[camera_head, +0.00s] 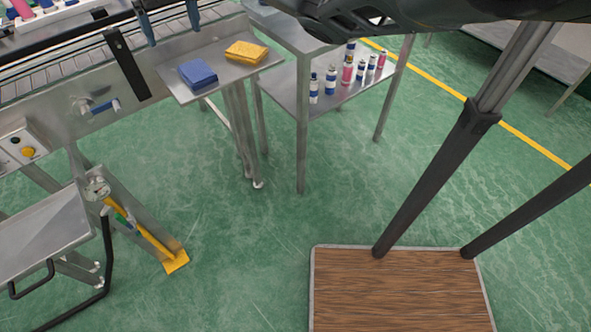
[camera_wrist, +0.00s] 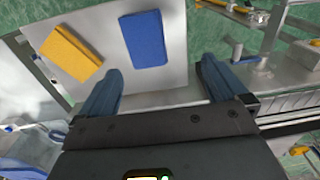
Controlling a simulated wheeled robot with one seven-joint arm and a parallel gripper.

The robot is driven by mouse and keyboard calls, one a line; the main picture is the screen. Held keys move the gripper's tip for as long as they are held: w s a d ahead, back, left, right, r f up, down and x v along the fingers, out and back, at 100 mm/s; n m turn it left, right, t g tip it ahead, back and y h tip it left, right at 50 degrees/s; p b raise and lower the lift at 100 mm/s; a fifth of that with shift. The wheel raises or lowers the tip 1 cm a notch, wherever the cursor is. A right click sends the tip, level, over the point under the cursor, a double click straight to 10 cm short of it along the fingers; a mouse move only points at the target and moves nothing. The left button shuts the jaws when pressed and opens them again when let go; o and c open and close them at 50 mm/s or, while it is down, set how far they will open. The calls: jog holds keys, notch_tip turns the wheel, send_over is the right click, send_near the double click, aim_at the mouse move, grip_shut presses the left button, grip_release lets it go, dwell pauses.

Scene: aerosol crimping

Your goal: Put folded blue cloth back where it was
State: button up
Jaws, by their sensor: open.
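The folded blue cloth (camera_head: 197,74) lies flat on a small metal side shelf (camera_head: 215,57) beside the conveyor, to the left of a folded yellow cloth (camera_head: 246,51). In the wrist view the blue cloth (camera_wrist: 144,39) lies beyond the fingertips, roughly centred between them, with the yellow cloth (camera_wrist: 71,53) to its left. My gripper (camera_wrist: 158,78) is open and empty, its two fingers spread wide. The cloth is apart from both fingers. In the head view the dark arm crosses the top edge and the fingertips cannot be made out.
The conveyor (camera_head: 60,78) runs along the left. A metal rack (camera_head: 318,86) with several bottles and cans stands right of the shelf. A wood-topped platform (camera_head: 400,290) is at the lower right. A yellow-handled tool (camera_head: 150,237) leans at the lower left. Green floor between is clear.

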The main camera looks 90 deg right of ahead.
jog(key=w+a+f+n+t+y, duration=0.1)
jog(key=w+a+f+t, duration=0.2)
jog(key=a, duration=0.4)
jog(key=w+a+f+n+t+y, duration=0.1)
jog(key=w+a+f, duration=0.1)
jog(key=w+a, duration=0.45)
jog(key=w+a+f+t+y, duration=0.1)
jog(key=w+a+f+t, duration=0.2)
jog(key=a, duration=0.5)
jog(key=s+a+f+t, duration=0.1)
jog(key=a+f+t, duration=0.1)
jog(key=a, duration=0.8)
jog(key=s+a+f+t, duration=0.1)
jog(key=a+f+t, duration=0.15)
jog(key=a, duration=0.75)
jog(key=s+a+f+t+h, duration=0.1)
jog(key=s+a+f+h, duration=0.15)
jog(key=s, duration=0.85)
jog(key=s+a+f+h, duration=0.1)
jog(key=s+a, duration=0.2)
jog(key=s, duration=0.9)
jog(key=s+d+r+n+t, duration=0.1)
jog(key=s+d+r+n, duration=0.1)
jog(key=s+r, duration=0.3)
jog(key=s+d+r+n, duration=0.3)
jog(key=s+r+n, duration=0.1)
jog(key=s, duration=0.8)
jog(key=shift+d+r+n+t, duration=0.2)
jog(key=shift+r+n+t, duration=0.15)
jog(key=shift+n, duration=0.45)
